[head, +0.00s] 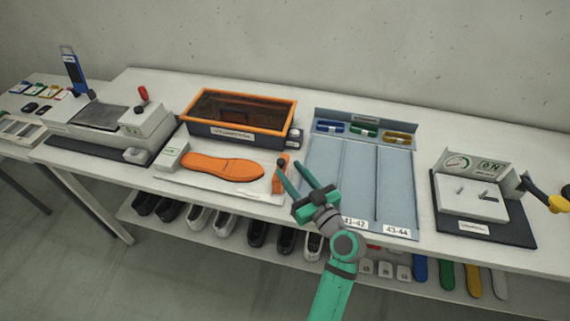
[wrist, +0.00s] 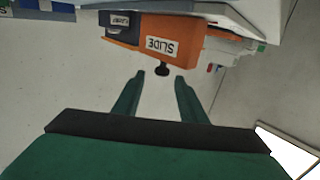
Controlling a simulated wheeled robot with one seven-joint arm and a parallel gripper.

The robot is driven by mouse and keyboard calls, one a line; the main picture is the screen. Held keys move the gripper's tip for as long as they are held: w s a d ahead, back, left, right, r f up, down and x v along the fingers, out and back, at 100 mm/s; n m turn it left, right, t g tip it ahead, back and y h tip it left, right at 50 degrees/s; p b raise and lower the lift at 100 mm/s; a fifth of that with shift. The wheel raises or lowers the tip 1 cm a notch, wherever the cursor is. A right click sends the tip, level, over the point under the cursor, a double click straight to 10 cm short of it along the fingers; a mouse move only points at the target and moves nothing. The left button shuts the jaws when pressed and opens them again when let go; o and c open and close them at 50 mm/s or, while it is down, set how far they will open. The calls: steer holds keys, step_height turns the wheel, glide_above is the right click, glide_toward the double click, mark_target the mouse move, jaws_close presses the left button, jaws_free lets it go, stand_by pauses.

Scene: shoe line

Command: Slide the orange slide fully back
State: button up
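The orange slide (head: 278,182) is a small upright block at the right end of the white board that carries an orange insole (head: 222,167). In the wrist view the orange slide (wrist: 185,58) bears a white "SLIDE" label and has a dark knob (wrist: 162,70) on its face. My gripper (head: 289,163) is just right of the slide in the head view. In the wrist view my gripper (wrist: 160,75) is open, one finger on each side of the knob. The fingertips look level with the knob, but I cannot tell whether they touch it.
An orange-rimmed box (head: 294,106) stands behind the insole board. The blue-grey lane tray (head: 360,175) lies to the right, close to my gripper. A gauge device (head: 470,205) stands farther right.

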steer(key=shift+v, duration=2.7)
steer(key=shift+w, duration=0.1)
